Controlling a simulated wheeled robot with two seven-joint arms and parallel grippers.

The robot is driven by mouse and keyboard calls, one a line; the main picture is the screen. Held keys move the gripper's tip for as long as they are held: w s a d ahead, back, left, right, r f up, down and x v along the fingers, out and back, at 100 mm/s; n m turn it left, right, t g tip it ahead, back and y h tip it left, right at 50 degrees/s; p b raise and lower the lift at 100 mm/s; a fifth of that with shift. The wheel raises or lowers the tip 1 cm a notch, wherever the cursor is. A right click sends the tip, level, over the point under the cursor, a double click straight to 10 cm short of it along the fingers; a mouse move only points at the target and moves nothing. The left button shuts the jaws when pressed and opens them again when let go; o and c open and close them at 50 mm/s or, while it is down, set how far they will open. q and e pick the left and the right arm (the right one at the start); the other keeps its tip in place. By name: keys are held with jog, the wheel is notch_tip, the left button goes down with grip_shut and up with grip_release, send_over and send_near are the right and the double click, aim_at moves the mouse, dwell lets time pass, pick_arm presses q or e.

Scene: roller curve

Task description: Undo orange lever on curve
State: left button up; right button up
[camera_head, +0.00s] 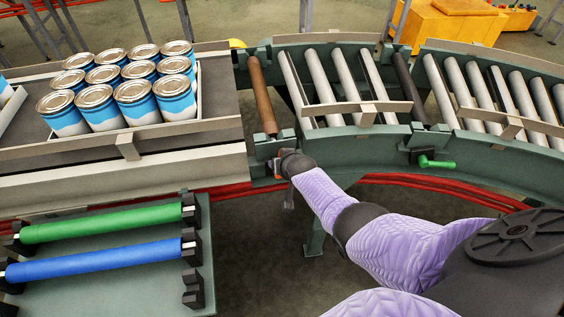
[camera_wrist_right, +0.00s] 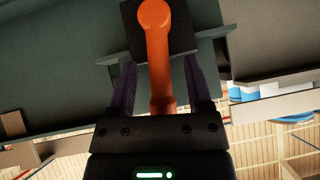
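The orange lever (camera_wrist_right: 156,45) hangs from a dark block under the green conveyor frame, with its rounded top at the upper middle of the right wrist view. In the head view a small part of the lever (camera_head: 277,170) shows beside my right gripper (camera_head: 283,162), which mostly covers it. In the right wrist view my right gripper (camera_wrist_right: 158,85) has its two dark fingers apart, one on each side of the lever's shaft. Gaps show between the fingers and the lever, so it is not clamped. My left gripper is out of view.
A rusty brown roller (camera_head: 263,95) sits above the lever. A green lever (camera_head: 437,163) is farther right on the curve (camera_head: 345,137). Cans (camera_head: 128,92) stand on the left conveyor. Green (camera_head: 102,223) and blue (camera_head: 95,260) rollers lie on a rack at lower left.

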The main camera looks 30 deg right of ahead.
jog(key=p+v, duration=0.9)
jog(key=v, duration=0.1)
jog(key=s+a+f+n+g+y+b, duration=0.15)
jog(key=s+f+b, duration=0.35)
jog(key=s+f, duration=0.55)
jog(key=s+a+f+n+g+h+b, duration=0.1)
jog(key=s+a+f+n+g+b, duration=0.2)
jog(key=s+f, duration=0.75)
jog(key=s+a+f+n+g+b, duration=0.1)
jog(key=s+f+g+b, duration=0.1)
jog(key=s+f, duration=0.3)
jog(key=s+a+f+n+g+b, duration=0.1)
jog(key=s+f+b, duration=0.2)
jog(key=s, duration=0.9)
notch_tip(320, 180, down, 3)
jog(key=shift+s+r+g+y, duration=0.2)
jog(key=shift+s+g+y, duration=0.15)
jog(key=shift+y, duration=0.1)
